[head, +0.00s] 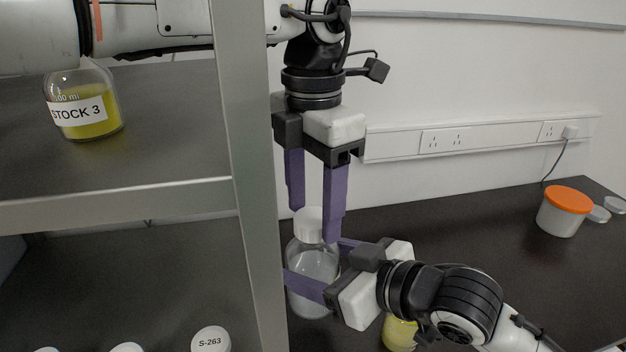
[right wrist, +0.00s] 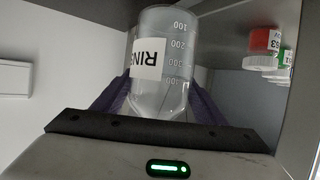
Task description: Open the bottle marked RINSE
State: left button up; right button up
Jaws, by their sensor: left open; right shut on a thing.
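The RINSE bottle (head: 313,262) is clear with a white cap (head: 309,224) and stands upright behind the metal post. The right wrist view shows the bottle (right wrist: 165,75) upside down, with its RINSE label partly visible. My right gripper (head: 314,262) is shut on the bottle's body, one finger on each side; its fingers also flank the bottle in the right wrist view. My left gripper (head: 314,222) points straight down from above, open, with its purple fingertips around the cap's height. One finger overlaps the cap's right side in the picture; I cannot tell whether it touches.
A metal shelf post (head: 250,170) stands just left of the bottle. A STOCK 3 bottle (head: 84,105) is on the shelf. A yellow-filled container (head: 399,333) is beneath my right wrist. An orange-lidded tub (head: 564,211) stands right. White lids, one marked S-263 (head: 210,340), are lower left.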

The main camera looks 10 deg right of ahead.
pick_arm(q)
jog(key=shift+f, duration=0.5)
jog(key=shift+c, duration=0.2)
jog(key=c, duration=1.1)
jog(key=shift+o, duration=0.2)
jog(key=n, duration=0.3)
jog(key=shift+n, duration=0.3)
jog(key=o, duration=1.2)
